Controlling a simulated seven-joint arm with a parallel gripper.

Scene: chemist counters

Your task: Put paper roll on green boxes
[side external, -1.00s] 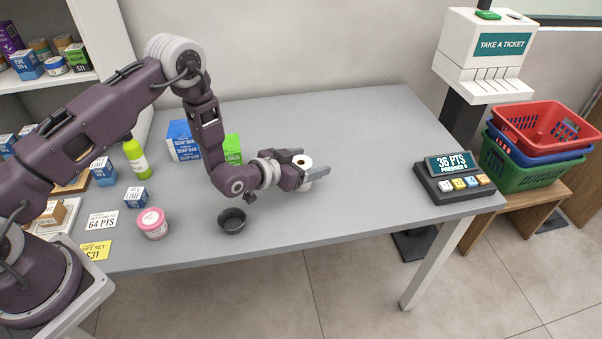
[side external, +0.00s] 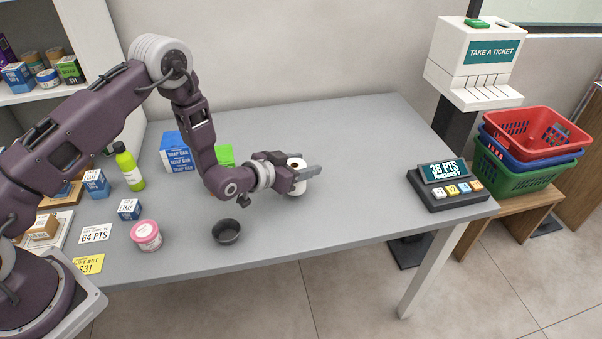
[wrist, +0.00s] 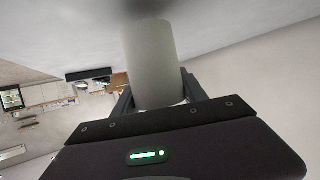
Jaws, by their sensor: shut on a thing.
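The white paper roll (side external: 297,188) is between the fingers of my gripper (side external: 302,175), upright, near the middle of the table. My gripper is shut on it; in the wrist view the roll (wrist: 151,62) stands between the two fingers (wrist: 158,95). I cannot tell whether its base touches the table. The green boxes (side external: 226,154) are on the table behind my forearm, mostly hidden by it, to the left of the roll.
Blue-and-white soap boxes (side external: 176,151) stand left of the green ones. A dark bowl (side external: 226,232), pink jar (side external: 146,236) and green bottle (side external: 129,167) are on the left. A points display (side external: 447,184) sits at the right. The table's middle right (side external: 365,165) is clear.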

